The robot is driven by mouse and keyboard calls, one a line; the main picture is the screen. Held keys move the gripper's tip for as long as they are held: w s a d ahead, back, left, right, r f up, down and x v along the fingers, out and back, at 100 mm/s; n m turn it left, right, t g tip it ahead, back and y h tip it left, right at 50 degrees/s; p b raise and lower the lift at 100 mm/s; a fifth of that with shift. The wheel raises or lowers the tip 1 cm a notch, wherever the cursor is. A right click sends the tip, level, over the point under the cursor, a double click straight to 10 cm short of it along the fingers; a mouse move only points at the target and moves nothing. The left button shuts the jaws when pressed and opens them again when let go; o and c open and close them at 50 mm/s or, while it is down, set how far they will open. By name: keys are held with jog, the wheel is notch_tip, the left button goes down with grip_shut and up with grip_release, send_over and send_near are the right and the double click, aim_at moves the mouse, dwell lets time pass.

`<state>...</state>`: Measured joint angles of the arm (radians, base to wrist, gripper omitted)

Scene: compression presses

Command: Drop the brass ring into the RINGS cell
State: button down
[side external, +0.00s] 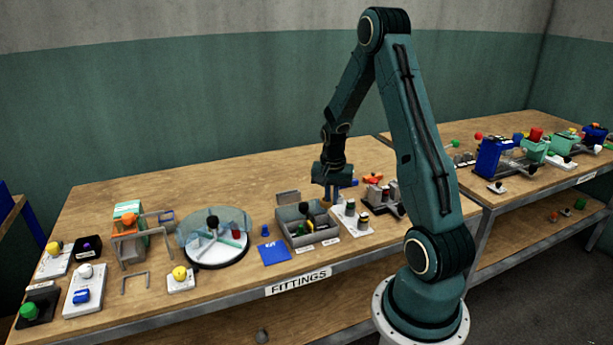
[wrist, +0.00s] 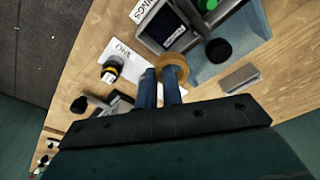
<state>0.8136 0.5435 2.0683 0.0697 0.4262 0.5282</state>
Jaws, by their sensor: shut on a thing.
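My gripper (wrist: 161,82) has blue fingers shut on the brass ring (wrist: 174,66), which shows at the fingertips in the wrist view. In the side view my gripper (side external: 331,194) hangs over the bench, beside the right back of the grey divided tray (side external: 298,239); the ring is too small to make out there. In the wrist view the tray (wrist: 185,47) lies above the ring, at the top. The cell's floor is not clear.
A white card (wrist: 122,52) with a black and yellow piece (wrist: 111,68) lies left of the fingers.

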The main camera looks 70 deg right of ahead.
jog(key=c, duration=1.5)
grip_release()
jog(key=shift+s+a+r, duration=0.1)
jog(key=shift+a+r, duration=0.2)
jog(key=shift+r, duration=2)
jog(key=shift+a+r, duration=0.25)
jog(key=shift+r, duration=2)
jog(key=shift+s+a+r, duration=0.1)
jog(key=shift+a+r, duration=0.2)
jog(key=shift+r, duration=2)
